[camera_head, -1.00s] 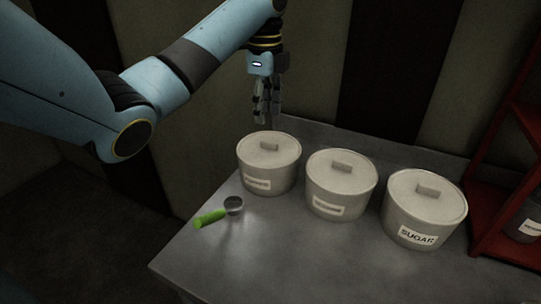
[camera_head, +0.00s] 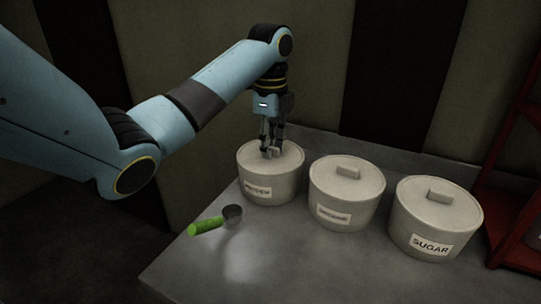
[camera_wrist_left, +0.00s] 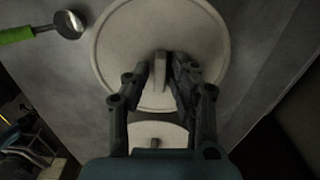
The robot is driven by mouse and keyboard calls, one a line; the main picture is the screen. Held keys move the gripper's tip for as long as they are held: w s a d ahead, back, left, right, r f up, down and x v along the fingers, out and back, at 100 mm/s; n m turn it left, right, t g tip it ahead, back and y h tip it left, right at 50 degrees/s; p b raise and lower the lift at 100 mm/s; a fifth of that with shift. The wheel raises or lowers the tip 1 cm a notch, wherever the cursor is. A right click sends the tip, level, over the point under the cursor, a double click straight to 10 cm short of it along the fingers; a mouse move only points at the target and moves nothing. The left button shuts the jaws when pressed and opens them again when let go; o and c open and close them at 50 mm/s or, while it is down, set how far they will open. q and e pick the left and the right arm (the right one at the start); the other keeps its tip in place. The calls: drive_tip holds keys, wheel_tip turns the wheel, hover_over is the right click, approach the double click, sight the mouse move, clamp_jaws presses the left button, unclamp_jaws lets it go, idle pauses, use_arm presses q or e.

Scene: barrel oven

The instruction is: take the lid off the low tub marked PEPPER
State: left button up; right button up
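The left tub (camera_head: 268,188) is low, round and pale, with a blurred label that I cannot read surely as PEPPER. Its flat lid (camera_head: 290,157) is on, and the bar handle (camera_wrist_left: 160,72) shows in the left wrist view. My left gripper (camera_head: 270,154) points straight down at this lid. In the left wrist view its fingers (camera_wrist_left: 160,66) stand on either side of the handle, with a small gap showing; they look open around it. In the head view the fingers hide most of the handle. My right gripper is in neither view.
A middle tub (camera_head: 345,195) with a blurred label and a SUGAR tub (camera_head: 434,220) stand to the right, both lidded. A scoop with a green handle (camera_head: 206,227) lies in front of the left tub. A red rack (camera_head: 510,220) stands at the right.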

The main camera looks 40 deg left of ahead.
use_arm(q)
clamp_jaws()
